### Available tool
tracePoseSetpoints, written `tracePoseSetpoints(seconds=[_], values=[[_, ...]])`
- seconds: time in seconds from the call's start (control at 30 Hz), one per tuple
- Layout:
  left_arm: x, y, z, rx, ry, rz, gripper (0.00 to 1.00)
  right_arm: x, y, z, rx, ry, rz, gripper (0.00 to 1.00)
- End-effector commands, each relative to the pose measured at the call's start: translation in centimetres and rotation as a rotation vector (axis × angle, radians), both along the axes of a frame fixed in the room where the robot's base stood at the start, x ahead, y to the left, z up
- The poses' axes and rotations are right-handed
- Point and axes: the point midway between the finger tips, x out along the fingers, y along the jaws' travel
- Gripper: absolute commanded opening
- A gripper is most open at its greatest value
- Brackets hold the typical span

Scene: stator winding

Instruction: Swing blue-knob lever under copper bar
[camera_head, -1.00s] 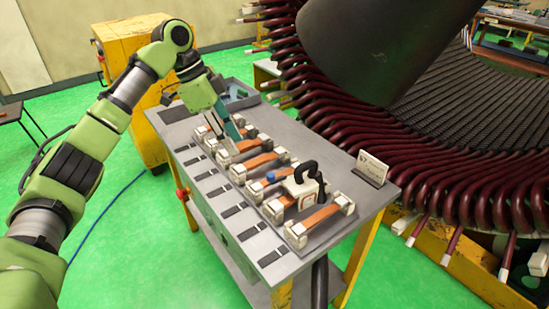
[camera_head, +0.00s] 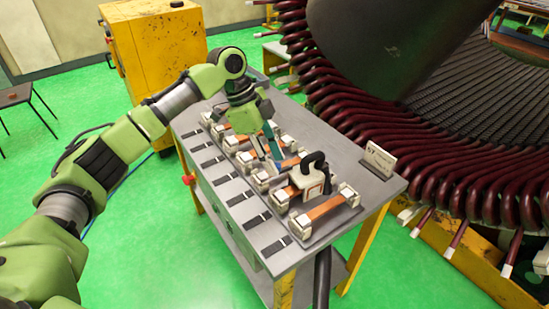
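Several copper bars lie in pale end blocks on the grey bench; the nearest is one copper bar (camera_head: 326,208). A white clamp device with a black looped handle (camera_head: 307,180) stands beside it. My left gripper (camera_head: 272,160) points down over the middle of the row, just left of and behind the clamp device. Its two fingers look apart, with a gap between them. The blue knob and its lever are not clearly visible; the gripper covers that area. My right gripper is out of view.
The grey bench (camera_head: 265,230) has a row of dark slots along its front left edge. A small sign (camera_head: 378,160) stands at its right. The large stator with dark red coils (camera_head: 440,185) is close behind. A yellow cabinet (camera_head: 150,60) stands behind my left arm.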

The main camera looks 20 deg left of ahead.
Motion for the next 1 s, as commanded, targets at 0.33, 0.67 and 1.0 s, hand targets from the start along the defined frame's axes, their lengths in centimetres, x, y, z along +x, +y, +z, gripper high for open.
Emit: tracePoseSetpoints(seconds=[0.33, 0.67, 1.0], values=[[0.0, -0.4, -0.9, 0.0, 0.0, -0.001, 0.32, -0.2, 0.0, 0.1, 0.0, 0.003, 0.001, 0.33], [0.0, -0.4, -0.8, 0.0, 0.0, -0.001, 0.0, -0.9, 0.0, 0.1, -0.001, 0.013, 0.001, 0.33], [-0.3, -0.6, -0.5, 0.0, 0.001, 0.061, 0.0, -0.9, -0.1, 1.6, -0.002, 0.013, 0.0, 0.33]])
